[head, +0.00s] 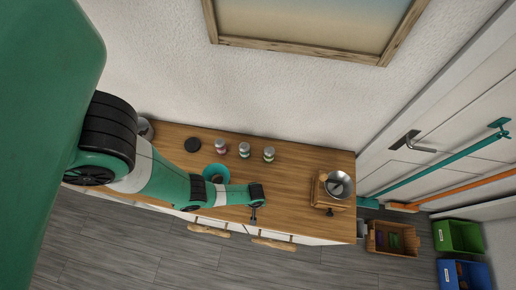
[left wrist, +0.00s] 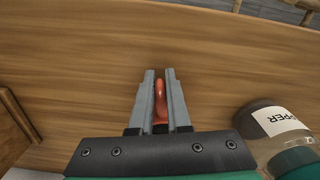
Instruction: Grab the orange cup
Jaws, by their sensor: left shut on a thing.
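In the left wrist view my left gripper (left wrist: 160,75) is shut on a narrow orange-red piece (left wrist: 160,97), which looks like part of the orange cup. The rest of the cup is hidden by the fingers and the gripper body. In the head view I cannot make out the cup at the gripper. My right gripper is not in view.
A pepper jar (left wrist: 277,122) is close at right in the wrist view. Driftwood handles (head: 273,244) stick out in front.

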